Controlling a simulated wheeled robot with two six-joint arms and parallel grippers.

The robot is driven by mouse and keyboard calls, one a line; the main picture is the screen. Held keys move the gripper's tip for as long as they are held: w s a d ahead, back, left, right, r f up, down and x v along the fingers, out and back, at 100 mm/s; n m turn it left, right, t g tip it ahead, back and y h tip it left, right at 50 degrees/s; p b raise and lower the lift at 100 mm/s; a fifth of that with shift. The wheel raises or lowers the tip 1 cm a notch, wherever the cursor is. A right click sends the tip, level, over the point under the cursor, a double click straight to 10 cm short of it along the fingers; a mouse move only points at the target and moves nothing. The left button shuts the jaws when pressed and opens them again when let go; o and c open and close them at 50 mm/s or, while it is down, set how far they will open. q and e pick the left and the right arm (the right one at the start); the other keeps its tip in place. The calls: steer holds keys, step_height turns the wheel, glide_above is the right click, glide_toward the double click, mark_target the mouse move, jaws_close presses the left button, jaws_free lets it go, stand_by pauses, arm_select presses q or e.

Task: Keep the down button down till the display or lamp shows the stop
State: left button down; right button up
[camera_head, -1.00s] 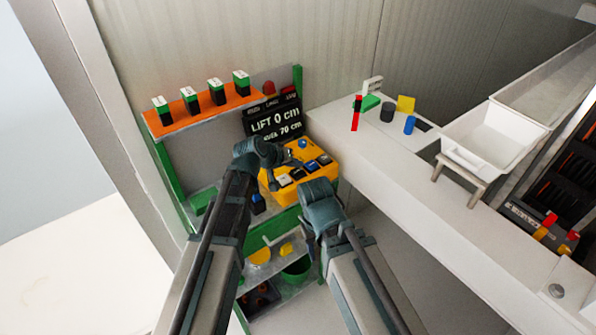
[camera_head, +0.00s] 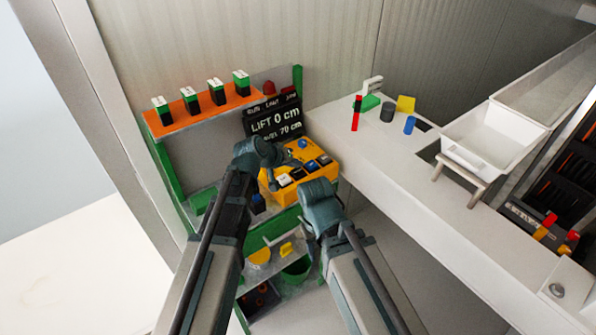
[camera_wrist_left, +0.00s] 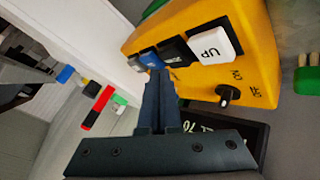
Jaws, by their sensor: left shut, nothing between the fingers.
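The yellow control box (camera_head: 322,177) stands on the green-framed shelf, below a black display (camera_head: 272,120). The display reads "LIFT 0 cm", with a smaller line ending in "70 cm". In the left wrist view the box carries a white UP button (camera_wrist_left: 215,43), a black button (camera_wrist_left: 177,52) beside it, a blue button (camera_wrist_left: 150,59) and an ON/OFF switch (camera_wrist_left: 228,95). My left gripper (camera_wrist_left: 160,76) is shut and empty, its tips at the black and blue buttons. Contact and button depth cannot be told.
An orange shelf (camera_head: 200,112) with several green-and-black items is above left. A white counter (camera_head: 400,170) runs to the right with a white tray (camera_head: 490,140) and small coloured objects. A red lamp (camera_head: 269,88) is above the display. Lower shelves hold a green bin (camera_head: 297,271).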

mark_target(296, 173)
arm_select(q)
steer(key=shift+f+b, duration=0.4)
steer(key=shift+b, duration=0.05)
steer(key=shift+f+b, duration=0.5)
stand_by(0.7)
steer(key=shift+r, duration=0.1)
stand_by(2.8)
steer(key=shift+r+p, duration=0.85)
steer(key=shift+p, duration=0.1)
step_height(296, 173, up, 5)
steer(key=p, duration=0.5)
